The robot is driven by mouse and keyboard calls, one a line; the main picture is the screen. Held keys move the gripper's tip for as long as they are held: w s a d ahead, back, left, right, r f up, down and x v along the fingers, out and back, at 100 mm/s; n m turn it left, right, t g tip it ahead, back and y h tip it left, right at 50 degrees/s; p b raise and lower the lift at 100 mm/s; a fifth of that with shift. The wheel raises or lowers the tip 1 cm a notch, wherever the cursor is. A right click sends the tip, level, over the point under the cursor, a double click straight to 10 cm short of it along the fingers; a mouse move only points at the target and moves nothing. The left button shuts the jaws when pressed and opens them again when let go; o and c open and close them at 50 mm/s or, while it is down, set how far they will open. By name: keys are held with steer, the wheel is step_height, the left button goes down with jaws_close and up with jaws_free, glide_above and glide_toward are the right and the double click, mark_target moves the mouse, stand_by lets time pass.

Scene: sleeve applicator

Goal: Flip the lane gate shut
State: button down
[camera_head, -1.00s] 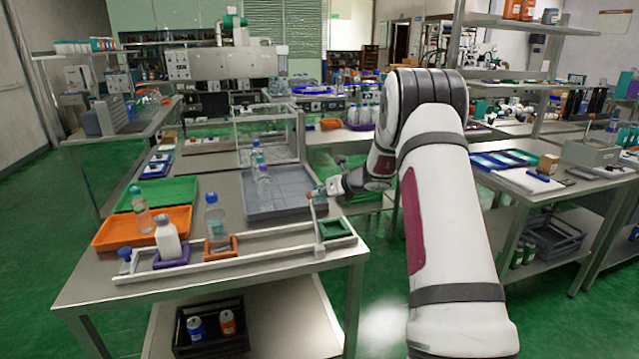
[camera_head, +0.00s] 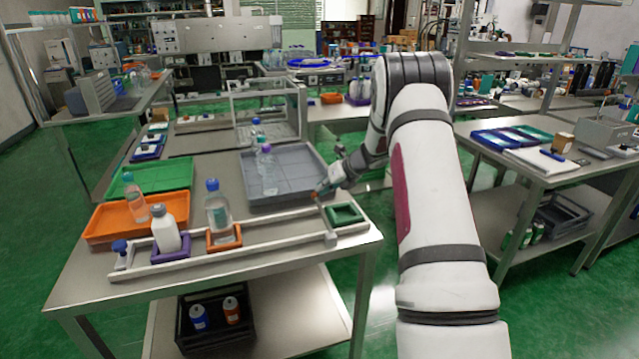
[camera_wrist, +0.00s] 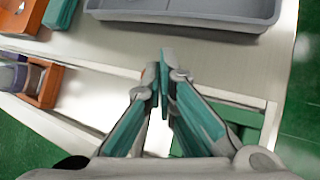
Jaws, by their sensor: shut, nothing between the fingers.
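The lane (camera_head: 200,253) is a pair of pale rails along the table's front edge. The lane gate (camera_head: 328,222) is a thin pale arm at the lane's right end, leaning up from a small block, with an orange tip. My gripper (camera_head: 320,192) is beside that tip; I cannot tell whether they touch. In the wrist view my gripper's teal fingers (camera_wrist: 165,75) are together and empty above the lane, and a bit of orange shows just left of them. The gate arm is mostly hidden there. A purple holder with a white bottle (camera_head: 166,232) and an orange holder with a clear bottle (camera_head: 218,212) stand in the lane.
A green square holder (camera_head: 346,214) sits right of the gate. A grey tray (camera_head: 290,205) with bottles lies behind the lane, with orange (camera_head: 110,230) and green (camera_head: 170,176) trays to the left. A blue knob (camera_head: 120,247) is at the lane's left end.

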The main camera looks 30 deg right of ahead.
steer(key=shift+w+d+f+b, duration=0.1)
steer(key=shift+w+f+b, duration=0.25)
steer(key=shift+f, duration=0.35)
steer(key=shift+w+f+b, duration=0.1)
steer(key=shift+f+b, duration=0.35)
steer(key=shift+f, duration=0.55)
steer(key=s+d+r+p, duration=0.2)
steer(key=d+r, duration=0.3)
steer(key=r, duration=0.8)
steer(key=shift+s+d, duration=0.2)
